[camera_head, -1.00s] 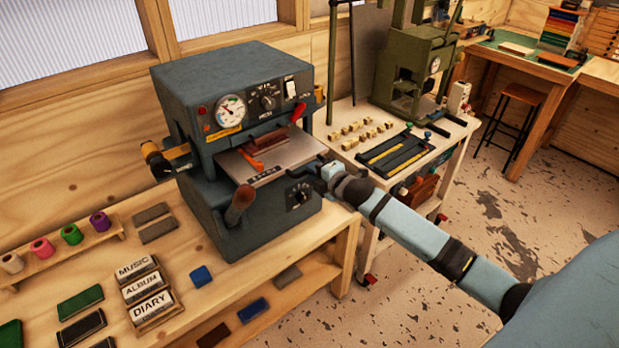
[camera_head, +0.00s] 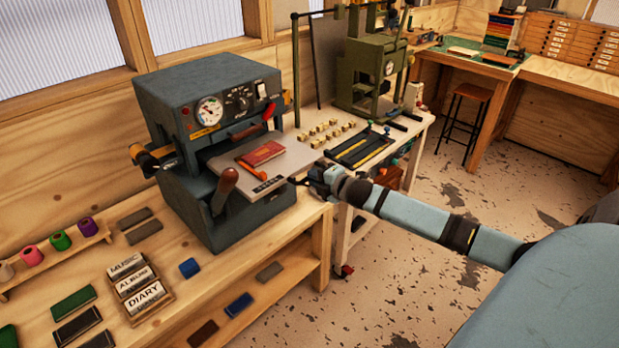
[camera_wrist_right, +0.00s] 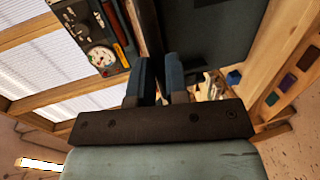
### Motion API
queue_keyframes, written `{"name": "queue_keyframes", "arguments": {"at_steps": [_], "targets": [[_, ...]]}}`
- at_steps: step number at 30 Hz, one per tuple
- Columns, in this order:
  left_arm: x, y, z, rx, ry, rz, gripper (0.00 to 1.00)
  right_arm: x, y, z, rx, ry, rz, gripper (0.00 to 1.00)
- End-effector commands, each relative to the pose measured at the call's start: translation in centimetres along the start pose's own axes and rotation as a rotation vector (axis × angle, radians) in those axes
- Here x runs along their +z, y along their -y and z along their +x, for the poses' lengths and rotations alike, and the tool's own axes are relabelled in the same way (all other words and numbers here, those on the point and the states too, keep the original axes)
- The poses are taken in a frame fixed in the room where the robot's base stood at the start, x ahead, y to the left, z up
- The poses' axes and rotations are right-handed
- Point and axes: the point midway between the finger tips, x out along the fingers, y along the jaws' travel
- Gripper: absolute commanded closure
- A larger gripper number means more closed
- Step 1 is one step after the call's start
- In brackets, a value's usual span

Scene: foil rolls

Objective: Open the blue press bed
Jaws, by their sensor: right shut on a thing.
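The dark blue-grey press (camera_head: 205,95) stands on the wooden bench in the head view. Its flat grey bed (camera_head: 292,158) sticks well out of the front, with a red book (camera_head: 260,153) lying on it. My right gripper (camera_head: 304,182) is at the bed's front right corner. In the right wrist view its two blue fingers (camera_wrist_right: 160,82) are closed around the dark edge of the bed (camera_wrist_right: 148,35); the exact contact is partly hidden. My left gripper is not in view.
A brown-knobbed lever (camera_head: 224,185) stands at the press's front left. Label blocks (camera_head: 138,283) and a small blue block (camera_head: 189,267) lie on the bench. A white table (camera_head: 400,150) with gold blocks and a green press stands behind.

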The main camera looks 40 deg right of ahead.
Motion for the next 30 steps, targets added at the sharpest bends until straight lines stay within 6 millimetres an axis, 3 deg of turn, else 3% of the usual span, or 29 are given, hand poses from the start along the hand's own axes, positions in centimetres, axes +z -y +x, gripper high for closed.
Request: {"name": "queue_keyframes", "arguments": {"at_steps": [22,23,25,30], "targets": [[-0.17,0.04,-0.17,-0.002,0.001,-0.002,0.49,0.32,0.08,-0.7,0.002,-0.001,0.0,1.0],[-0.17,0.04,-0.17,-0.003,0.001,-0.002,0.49,0.32,0.08,-0.7,0.002,-0.001,0.0,0.79],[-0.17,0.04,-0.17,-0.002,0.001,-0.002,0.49,0.32,0.09,-0.7,0.001,-0.001,0.0,0.63],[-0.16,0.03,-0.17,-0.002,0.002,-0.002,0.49,0.32,0.09,-0.7,0.001,-0.001,0.0,0.6]]}}
